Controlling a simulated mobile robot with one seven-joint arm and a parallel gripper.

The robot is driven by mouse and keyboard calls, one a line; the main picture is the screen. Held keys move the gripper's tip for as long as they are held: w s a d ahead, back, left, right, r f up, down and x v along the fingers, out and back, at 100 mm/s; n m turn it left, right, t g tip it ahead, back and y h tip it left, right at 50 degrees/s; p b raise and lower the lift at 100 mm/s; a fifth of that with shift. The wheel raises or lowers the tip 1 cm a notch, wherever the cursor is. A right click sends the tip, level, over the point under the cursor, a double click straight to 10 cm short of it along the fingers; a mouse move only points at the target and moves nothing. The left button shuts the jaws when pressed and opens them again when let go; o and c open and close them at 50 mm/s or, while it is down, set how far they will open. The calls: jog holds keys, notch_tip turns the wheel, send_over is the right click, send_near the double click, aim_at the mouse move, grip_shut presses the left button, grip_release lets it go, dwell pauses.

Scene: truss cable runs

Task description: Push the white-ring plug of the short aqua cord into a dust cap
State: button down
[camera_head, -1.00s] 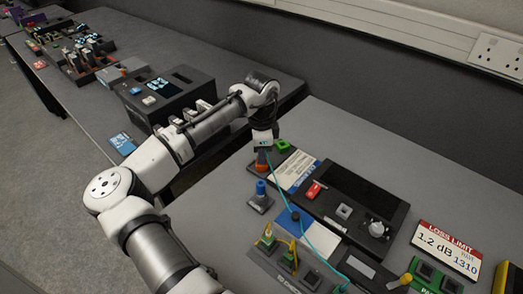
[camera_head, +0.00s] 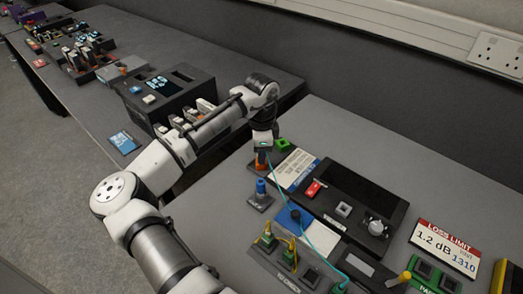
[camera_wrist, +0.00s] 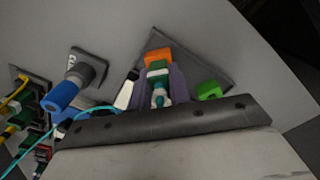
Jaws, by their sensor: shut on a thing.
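My gripper (camera_wrist: 160,92) is shut on the green plug (camera_wrist: 157,75) of the aqua cord, with a finger on each side of it. A pale ring shows near the plug's cord end. An orange dust cap (camera_wrist: 158,55) lies straight ahead of the plug's tip; I cannot tell whether the tip is inside it. In the head view my gripper (camera_head: 263,150) is low over the orange cap (camera_head: 261,163), which it partly hides. The aqua cord (camera_head: 318,238) trails from the gripper toward the front right.
A green cap (camera_head: 283,145) stands right of the gripper, and a blue cap (camera_head: 261,186) stands in front. A dark panel (camera_head: 350,195) with a red block and a knob lies to the right. Yellow-corded plugs (camera_head: 290,257) stand at the front.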

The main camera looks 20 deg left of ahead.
jog(key=c, duration=1.2)
grip_release()
jog(key=shift+r+p, duration=2.1)
jog(key=shift+r, duration=0.4)
notch_tip(320, 180, up, 4)
jog(key=p, duration=0.3)
jog(key=shift+f, duration=0.1)
